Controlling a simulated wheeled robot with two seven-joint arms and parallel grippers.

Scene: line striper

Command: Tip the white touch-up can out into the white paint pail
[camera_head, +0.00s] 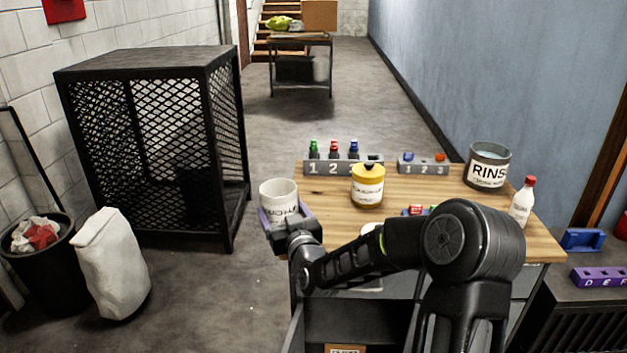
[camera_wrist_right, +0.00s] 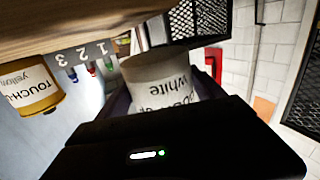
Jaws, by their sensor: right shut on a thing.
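The white touch-up can (camera_head: 280,197) is held by my right gripper (camera_head: 288,222), just off the left edge of the wooden table top. It looks close to upright in the head view. In the right wrist view the can (camera_wrist_right: 162,82) sits between the fingers of my gripper (camera_wrist_right: 165,100), its "white" label upside down in that picture. I cannot make out the white paint pail for sure; a small pale round thing (camera_head: 371,230) is mostly hidden behind my right arm. My left gripper is not in view.
On the table (camera_head: 437,187) stand a yellow touch-up can (camera_head: 368,188), a grey numbered rack (camera_head: 343,167) with several small bottles, a RINSE pail (camera_head: 488,168) and a white bottle with a red cap (camera_head: 523,203). A black mesh cage (camera_head: 160,145) stands to the left.

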